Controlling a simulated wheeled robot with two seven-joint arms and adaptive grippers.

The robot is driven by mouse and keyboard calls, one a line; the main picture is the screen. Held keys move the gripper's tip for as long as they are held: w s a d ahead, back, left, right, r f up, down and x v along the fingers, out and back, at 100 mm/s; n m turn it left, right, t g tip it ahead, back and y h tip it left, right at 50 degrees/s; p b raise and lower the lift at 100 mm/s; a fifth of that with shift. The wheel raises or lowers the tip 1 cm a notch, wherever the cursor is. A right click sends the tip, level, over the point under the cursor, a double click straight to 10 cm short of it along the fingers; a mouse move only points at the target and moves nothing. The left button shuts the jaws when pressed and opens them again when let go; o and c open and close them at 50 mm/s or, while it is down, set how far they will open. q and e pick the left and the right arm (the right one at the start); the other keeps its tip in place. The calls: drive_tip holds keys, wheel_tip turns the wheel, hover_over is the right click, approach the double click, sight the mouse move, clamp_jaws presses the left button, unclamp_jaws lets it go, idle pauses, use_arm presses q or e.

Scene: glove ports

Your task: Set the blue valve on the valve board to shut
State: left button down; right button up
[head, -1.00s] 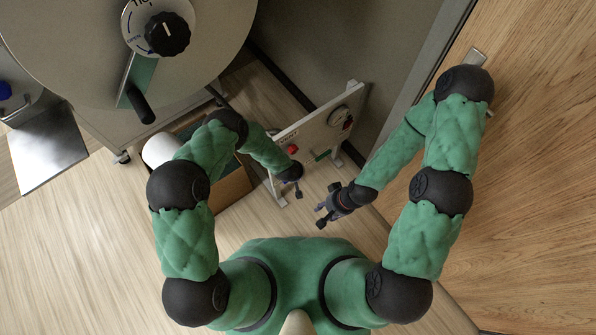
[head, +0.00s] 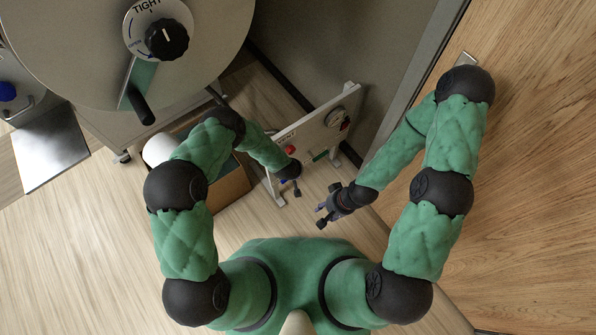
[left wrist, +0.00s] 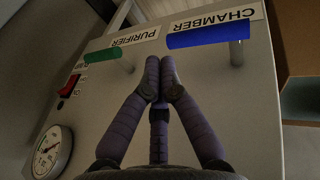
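The valve board (head: 325,128) stands upright on feet, ahead of my arms in the head view. In the left wrist view it fills the picture upside down. The blue valve's handle (left wrist: 207,33) lies along the CHAMBER label (left wrist: 215,17), with its post near the right end. My left gripper (left wrist: 160,68) has its fingertips together with nothing seen between them. They show just left of and below the blue handle's free end; I cannot tell whether they touch it. In the head view the left gripper (head: 295,188) is at the board's near end. My right gripper (head: 325,205) is open and empty, right of it.
The board also carries a green handle (left wrist: 117,54) by the PURIFIER label, a red switch (left wrist: 69,86) and a gauge (left wrist: 52,150). A box (head: 232,186) stands left of the board. A large drum with a black knob (head: 167,37) is at upper left. A wooden door (head: 530,170) is at right.

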use_arm(q)
wheel_tip(320, 180, up, 11)
drive_tip(key=s+d+p, duration=0.1)
drive_tip(key=p, duration=0.3)
drive_tip(key=shift+s+d, duration=0.15)
drive_tip(key=shift+s, duration=0.25)
use_arm(e)
drive_tip(key=r, duration=0.5)
drive_tip(key=shift+s+d, duration=0.25)
